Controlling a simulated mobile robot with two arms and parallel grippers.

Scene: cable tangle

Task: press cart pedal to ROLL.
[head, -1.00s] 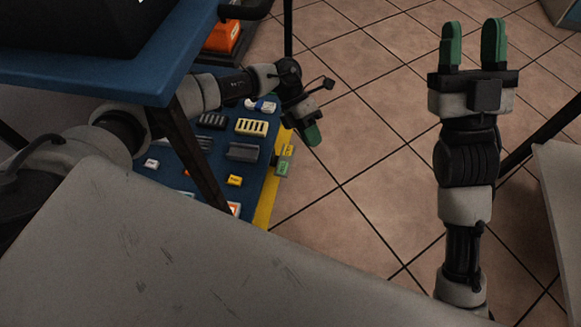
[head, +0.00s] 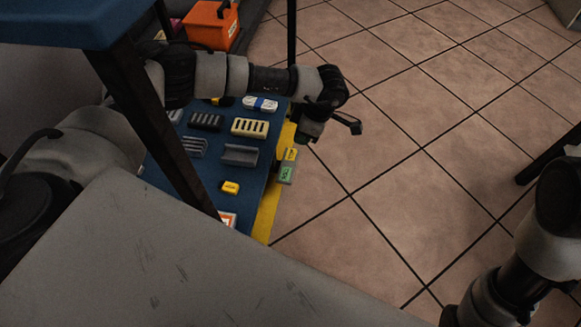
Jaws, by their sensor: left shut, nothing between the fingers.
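The cart's blue lower deck (head: 262,190) has a yellow edge strip (head: 266,215) on its right side. A small pedal (head: 287,167), part yellow and part green with tiny marks, sticks out from that edge over the floor. I cannot read its marks or tell which way it is pressed. My left arm reaches across the deck from the left. My left gripper (head: 309,133) is shut and empty, pointing down, just above and beyond the pedal in the picture. Its fingertips are mostly hidden by its own body. My right gripper is out of view.
The deck carries a cream slotted block (head: 250,128), a grey tray (head: 239,155), a yellow box (head: 230,187) and other small parts. An orange toolbox (head: 211,25) stands behind. A dark cart post (head: 165,125) crosses the near side. The tiled floor (head: 400,150) right of the cart is clear.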

